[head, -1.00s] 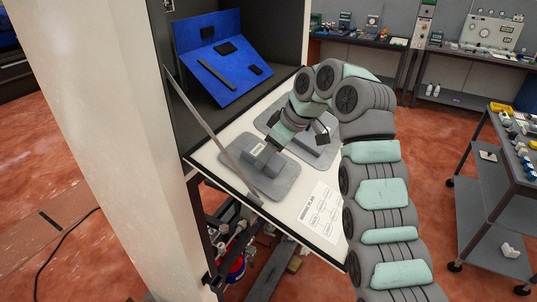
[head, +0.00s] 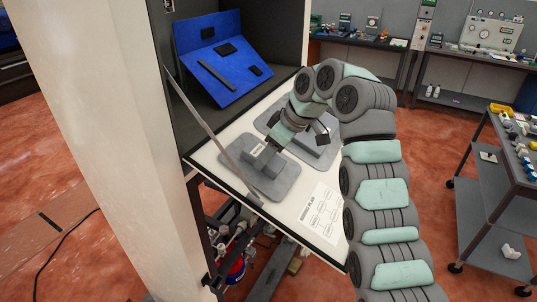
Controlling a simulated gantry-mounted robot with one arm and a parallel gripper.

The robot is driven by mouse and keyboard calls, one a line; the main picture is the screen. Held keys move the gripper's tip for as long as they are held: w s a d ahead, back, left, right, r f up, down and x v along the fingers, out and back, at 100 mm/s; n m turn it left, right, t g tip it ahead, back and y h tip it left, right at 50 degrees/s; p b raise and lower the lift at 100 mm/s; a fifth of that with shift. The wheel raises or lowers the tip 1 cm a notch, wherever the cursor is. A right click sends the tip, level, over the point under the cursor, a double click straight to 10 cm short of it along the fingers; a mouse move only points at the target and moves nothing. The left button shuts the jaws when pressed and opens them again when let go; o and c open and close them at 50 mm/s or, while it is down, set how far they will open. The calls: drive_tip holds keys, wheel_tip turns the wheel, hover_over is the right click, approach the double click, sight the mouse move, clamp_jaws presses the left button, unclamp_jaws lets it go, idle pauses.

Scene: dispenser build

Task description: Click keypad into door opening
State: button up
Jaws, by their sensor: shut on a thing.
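A blue door panel (head: 235,84) stands tilted at the back of the workstation, with several dark rectangular areas and a long dark slot on its face. From this view I cannot tell which dark area is the keypad opening. My gripper (head: 266,150) points down over the front grey pad, well apart from the blue panel. It is shut on a small grey piece with a pale face (head: 257,151), seemingly the keypad, low at the pad. The fingers and much of the piece are hard to make out at this size. I cannot tell whether the piece touches the pad.
The front grey pad (head: 284,182) and another grey pad (head: 328,158) lie on the white worktop (head: 228,176). A printed sheet (head: 320,210) lies at the front right. A thin grey bar (head: 199,112) crosses the left side. A cart (head: 490,195) stands at the right.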

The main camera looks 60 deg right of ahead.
drive_tip(key=shift+w+f, duration=0.1)
drive_tip(key=shift+f, duration=0.15)
idle(0.3)
idle(0.4)
drive_tip(key=o, duration=1.6)
drive_tip(key=shift+o, duration=0.7)
drive_tip(key=o, duration=0.3)
drive_tip(key=shift+v, duration=3)
drive_tip(key=shift+r, duration=0.1)
